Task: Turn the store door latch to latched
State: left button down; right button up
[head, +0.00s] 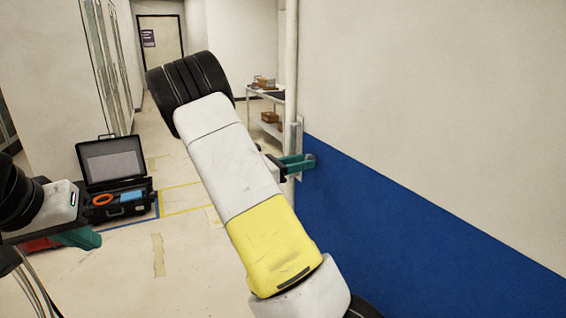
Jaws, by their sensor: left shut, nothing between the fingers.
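The store door latch appears to be the small grey fitting (298,133) on the narrow upright at the edge of the white and blue panel. My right gripper (299,162) has its teal fingers at this fitting, near the panel's edge. My forearm hides part of it, and I cannot tell whether its fingers are open or closed on the latch. The latch's turned position is not clear. My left gripper (72,238) is low at the left edge, far from the latch, shut and empty.
An open black case (112,178) with an orange ring and a blue item stands on the floor at left. A shelf trolley (262,97) with boxes stands behind my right arm. A far door (160,45) ends the corridor. Taped floor lies between.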

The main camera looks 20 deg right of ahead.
jog(key=a, duration=0.7)
jog(key=shift+s, duration=0.3)
jog(key=s+f+m+g+y, duration=0.2)
jog(key=s+f+m+y, duration=0.1)
jog(key=s+m+y, duration=0.9)
jog(key=s+a+r+m+t+y, duration=0.6)
jog(key=s+a+r+t+y, duration=0.1)
jog(key=s+a, duration=0.6)
notch_tip(320, 180, up, 2)
jog(key=shift+a+r+y, duration=0.1)
jog(key=shift+a+y, duration=0.3)
jog(key=shift+y, duration=0.2)
